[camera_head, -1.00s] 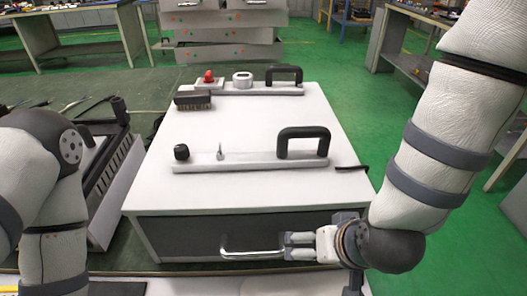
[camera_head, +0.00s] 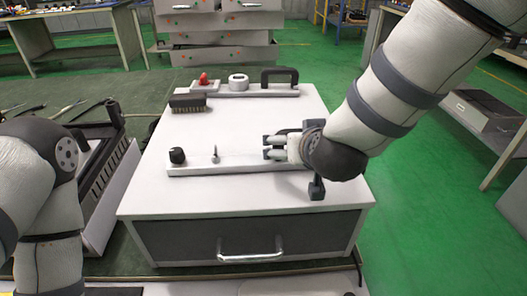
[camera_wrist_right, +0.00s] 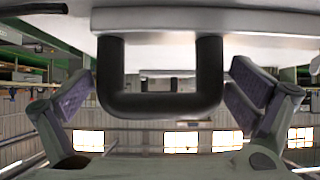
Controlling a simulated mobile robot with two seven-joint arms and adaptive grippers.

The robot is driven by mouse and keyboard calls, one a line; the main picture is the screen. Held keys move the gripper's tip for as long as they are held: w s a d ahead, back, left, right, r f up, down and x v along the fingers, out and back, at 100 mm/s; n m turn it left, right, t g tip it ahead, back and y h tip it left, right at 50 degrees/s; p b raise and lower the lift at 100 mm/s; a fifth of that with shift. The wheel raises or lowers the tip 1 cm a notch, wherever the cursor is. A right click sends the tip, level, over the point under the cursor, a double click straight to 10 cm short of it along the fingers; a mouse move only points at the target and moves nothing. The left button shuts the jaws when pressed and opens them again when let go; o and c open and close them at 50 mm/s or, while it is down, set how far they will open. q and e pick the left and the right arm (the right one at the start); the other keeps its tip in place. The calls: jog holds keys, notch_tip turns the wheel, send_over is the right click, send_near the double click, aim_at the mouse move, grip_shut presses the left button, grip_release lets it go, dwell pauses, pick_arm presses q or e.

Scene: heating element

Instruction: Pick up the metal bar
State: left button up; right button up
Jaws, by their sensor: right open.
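A flat pale metal bar (camera_head: 205,171) lies on top of the white cabinet. It carries a black knob (camera_head: 177,156), a small upright metal pin (camera_head: 214,154) and a black handle at its right end. My right gripper (camera_head: 268,147) is open at this handle and hides most of it in the head view. In the right wrist view the black U-shaped handle (camera_wrist_right: 165,104) stands between the two spread fingers, with gaps on both sides. The bar (camera_wrist_right: 150,18) shows beyond it at the top. My left arm is at the left edge; its gripper is out of view.
A second bar (camera_head: 250,94) with a black handle (camera_head: 279,76) lies farther back on the cabinet (camera_head: 200,203). A brush (camera_head: 188,103) lies near it. The drawer below has a silver handle (camera_head: 250,256). A black rack (camera_head: 108,165) stands left.

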jog(key=shift+w+f, duration=0.3)
jog(key=shift+w, duration=0.2)
jog(key=shift+s, duration=0.1)
jog(key=c, duration=1.6)
notch_tip(320, 180, up, 10)
jog(key=shift+r, duration=0.1)
jog(key=shift+f, duration=5.2)
